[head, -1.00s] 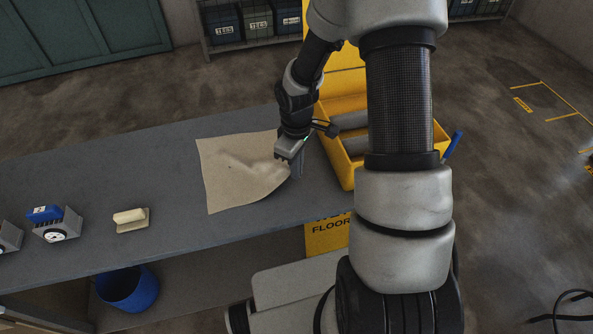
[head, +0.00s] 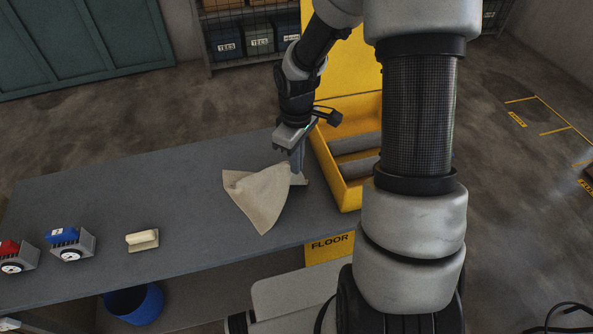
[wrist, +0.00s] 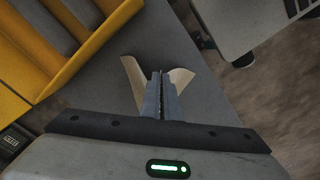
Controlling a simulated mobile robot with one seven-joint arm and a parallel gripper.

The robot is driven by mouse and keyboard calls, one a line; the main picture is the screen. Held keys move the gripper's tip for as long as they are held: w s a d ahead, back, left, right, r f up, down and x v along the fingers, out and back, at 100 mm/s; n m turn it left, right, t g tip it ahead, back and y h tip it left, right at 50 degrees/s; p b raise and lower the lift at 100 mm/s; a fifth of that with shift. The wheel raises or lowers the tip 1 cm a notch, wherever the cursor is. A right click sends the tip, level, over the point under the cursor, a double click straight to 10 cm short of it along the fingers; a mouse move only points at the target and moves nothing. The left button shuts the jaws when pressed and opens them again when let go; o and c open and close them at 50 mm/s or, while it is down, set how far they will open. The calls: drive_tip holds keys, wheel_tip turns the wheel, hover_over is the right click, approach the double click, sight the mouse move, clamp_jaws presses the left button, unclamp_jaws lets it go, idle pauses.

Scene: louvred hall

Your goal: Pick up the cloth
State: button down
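The beige cloth (head: 258,195) hangs in folds from my gripper (head: 298,165) near the right end of the grey table (head: 180,185). In the head view its lower corner points toward the table's front edge; I cannot tell whether that corner still touches the top. In the wrist view, parts of the cloth (wrist: 180,77) show on both sides of the fingers. My gripper (wrist: 161,75) has its two fingers close together with the cloth pinched at their tips. The fingers hide the pinched part.
A yellow bin (head: 347,195) with grey rolls stands at the table's right end, close beside my gripper. A cream-handled block (head: 142,240), a blue-topped item (head: 70,243) and a red-topped item (head: 18,257) sit at left. A blue bucket (head: 135,303) is below. The table's middle is clear.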

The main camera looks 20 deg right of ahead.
wheel_tip(320, 180, up, 28)
idle(0.7)
drive_tip(key=shift+f, duration=0.2)
